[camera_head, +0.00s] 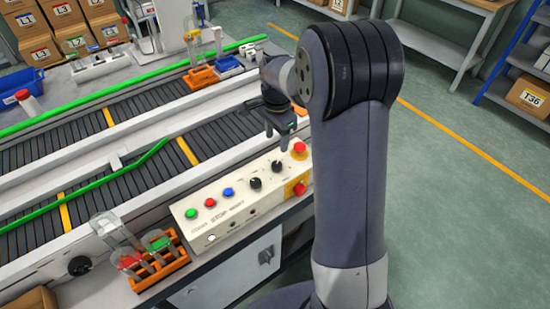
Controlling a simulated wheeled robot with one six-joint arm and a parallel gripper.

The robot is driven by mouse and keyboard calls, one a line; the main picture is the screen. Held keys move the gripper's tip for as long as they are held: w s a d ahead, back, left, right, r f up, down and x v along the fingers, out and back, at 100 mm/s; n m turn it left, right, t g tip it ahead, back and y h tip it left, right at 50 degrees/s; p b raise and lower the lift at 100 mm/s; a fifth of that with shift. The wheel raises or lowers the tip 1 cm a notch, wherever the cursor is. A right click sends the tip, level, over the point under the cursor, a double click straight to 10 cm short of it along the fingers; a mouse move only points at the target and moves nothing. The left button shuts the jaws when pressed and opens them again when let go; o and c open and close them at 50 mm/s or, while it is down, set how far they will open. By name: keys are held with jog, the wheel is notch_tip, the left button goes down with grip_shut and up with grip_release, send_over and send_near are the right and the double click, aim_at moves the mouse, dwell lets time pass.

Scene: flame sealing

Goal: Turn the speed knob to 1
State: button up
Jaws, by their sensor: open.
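A cream control box (222,222) stands at the front edge of the conveyor table. Two black knobs sit on its sloped top: a left knob (255,183) and a right knob (277,167). Their labels and pointer settings are too small to read, so I cannot tell which is the speed knob. My gripper (279,138) is open and points down, above and behind the right knob, apart from it. Nothing shows between its fingers. My arm stands just right of the box.
Green (191,213), red (210,202) and blue (228,192) buttons line the box's left part. A red emergency button (299,148) and a red switch (299,189) are at its right end. An orange rack (158,268) stands front left. Conveyor belts (130,185) run behind.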

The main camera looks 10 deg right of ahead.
aim_at(277, 164)
notch_tip(277, 164, down, 10)
jog(key=shift+s+f+p, duration=0.1)
jog(key=shift+f+p, duration=0.05)
jog(key=shift+p, duration=0.5)
jog(key=c, duration=1)
jog(key=shift+o, duration=0.2)
